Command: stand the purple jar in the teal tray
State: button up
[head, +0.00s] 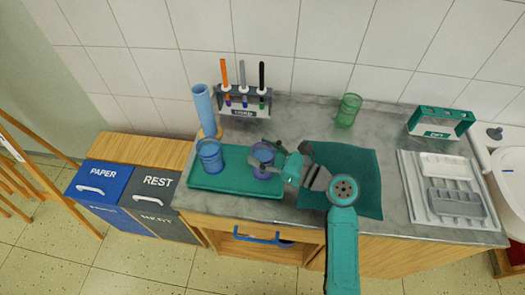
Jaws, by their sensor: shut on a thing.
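The teal tray (231,184) lies on the left part of the grey counter. The purple jar (261,172) is at the tray's right part, and my gripper (264,170) is shut on it. The jar looks roughly upright. I cannot tell whether its base touches the tray floor, as the gripper hides part of it. A blue jar (209,158) stands in the tray's left part, apart from the purple jar.
A light blue cylinder (203,110) and a tool rack (243,105) stand behind the tray. A teal cloth (366,178) lies under my arm. A green glass (348,110), green holder (440,122), drainer (455,215) and sink (510,175) are to the right. Bins (104,190) stand left.

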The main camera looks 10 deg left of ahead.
jog(key=shift+f, duration=0.15)
jog(key=o, duration=1.3)
jog(key=shift+c, duration=0.2)
jog(key=v, duration=1.2)
jog(key=shift+s, duration=0.15)
